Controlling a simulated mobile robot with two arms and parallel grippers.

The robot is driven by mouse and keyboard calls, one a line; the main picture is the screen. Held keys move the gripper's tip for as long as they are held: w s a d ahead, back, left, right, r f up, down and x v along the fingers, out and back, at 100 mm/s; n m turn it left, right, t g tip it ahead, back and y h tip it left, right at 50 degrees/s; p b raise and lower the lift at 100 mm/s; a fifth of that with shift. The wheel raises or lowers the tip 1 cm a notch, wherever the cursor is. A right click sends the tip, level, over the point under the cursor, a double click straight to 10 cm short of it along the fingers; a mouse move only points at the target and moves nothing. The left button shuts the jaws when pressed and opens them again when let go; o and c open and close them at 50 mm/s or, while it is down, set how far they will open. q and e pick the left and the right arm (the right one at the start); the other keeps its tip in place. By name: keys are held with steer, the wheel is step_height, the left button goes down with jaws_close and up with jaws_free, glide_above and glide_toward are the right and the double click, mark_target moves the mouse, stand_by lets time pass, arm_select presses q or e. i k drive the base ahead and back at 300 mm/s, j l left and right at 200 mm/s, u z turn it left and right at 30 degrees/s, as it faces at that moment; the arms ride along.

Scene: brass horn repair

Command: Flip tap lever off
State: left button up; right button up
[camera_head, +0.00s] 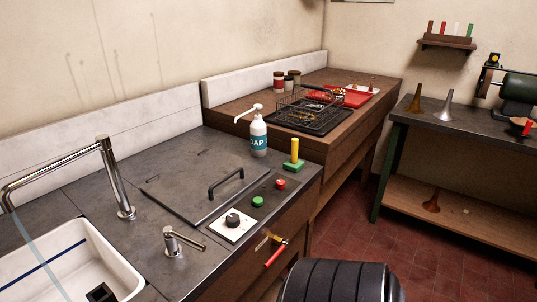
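A chrome tap (118,190) stands behind the white sink (118,262) at the left, its long spout reaching left over the basin. A translucent pale blue strip (38,258), which looks like running water, drops from the spout end into the sink. A short chrome post with a side lever (172,241) stands on the counter right of the sink; its lever points right, roughly level. A brass valve with a red handle (276,253) is on the counter's front face, its handle slanting down and left. Neither of my grippers is in view.
The dark counter holds a lid with a black handle (226,184), a white plate with a black knob (232,224), green (258,202) and red (281,184) buttons, and a soap bottle (258,138). A wire basket (305,112) stands behind. Red-tiled floor (410,245) is open at right.

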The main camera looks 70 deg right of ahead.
mark_target(186, 240)
steer(key=z, duration=1.45)
